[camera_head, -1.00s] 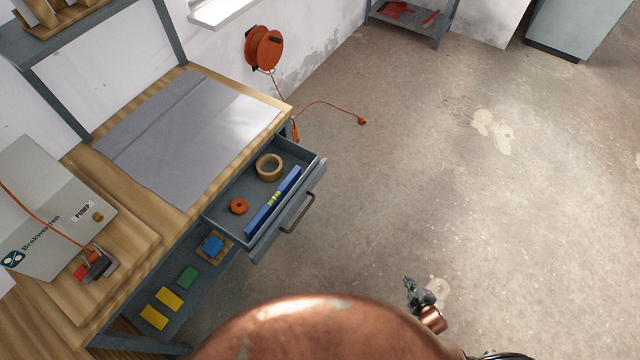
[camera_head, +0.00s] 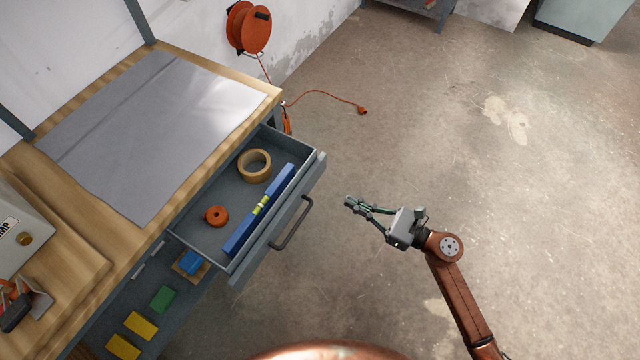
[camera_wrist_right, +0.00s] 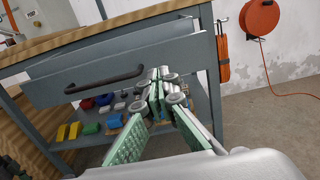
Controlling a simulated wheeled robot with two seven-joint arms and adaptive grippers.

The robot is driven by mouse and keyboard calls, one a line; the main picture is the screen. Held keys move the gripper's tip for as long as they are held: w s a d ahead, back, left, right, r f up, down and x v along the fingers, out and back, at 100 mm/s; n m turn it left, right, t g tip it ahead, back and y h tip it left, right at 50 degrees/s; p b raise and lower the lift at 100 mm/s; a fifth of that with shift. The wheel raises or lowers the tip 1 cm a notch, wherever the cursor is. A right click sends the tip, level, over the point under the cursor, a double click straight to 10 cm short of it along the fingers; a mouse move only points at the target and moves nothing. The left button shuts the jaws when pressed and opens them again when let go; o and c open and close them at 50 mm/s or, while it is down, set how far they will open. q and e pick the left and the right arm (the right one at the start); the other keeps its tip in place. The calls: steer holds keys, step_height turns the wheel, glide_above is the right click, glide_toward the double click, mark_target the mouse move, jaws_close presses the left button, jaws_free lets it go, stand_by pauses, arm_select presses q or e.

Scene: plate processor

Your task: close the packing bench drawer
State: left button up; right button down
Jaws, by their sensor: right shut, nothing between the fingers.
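The packing bench drawer (camera_head: 206,237) stands pulled out from the bench (camera_head: 152,226). Its dark bar handle (camera_head: 291,224) is on the front panel, which also shows in the right wrist view (camera_wrist_right: 172,68). Inside lie a tan tape roll (camera_head: 254,166), a small orange roll (camera_head: 216,216) and a blue level (camera_head: 259,210). My right gripper (camera_head: 351,203) is shut and empty, out in front of the drawer and to the right of the handle, apart from it in the head view. My left gripper is not seen.
A grey mat (camera_head: 150,130) covers much of the bench top. Yellow, green and blue blocks (camera_head: 163,299) lie on the lower shelf. An orange cable reel (camera_head: 248,27) hangs on the wall, its cable trailing on the floor. The floor right of my arm is clear.

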mark_target(311, 181)
steer(key=b+x, duration=0.1)
steer(key=x, duration=0.8)
steer(key=shift+w+a+f+b, duration=0.15)
steer(key=shift+w+b, duration=0.05)
steer(key=shift+b, duration=0.1)
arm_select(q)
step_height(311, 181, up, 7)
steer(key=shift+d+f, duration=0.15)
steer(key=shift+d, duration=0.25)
arm_select(e)
steer(key=shift+w+a, duration=0.35)
steer(key=shift+a, duration=0.15)
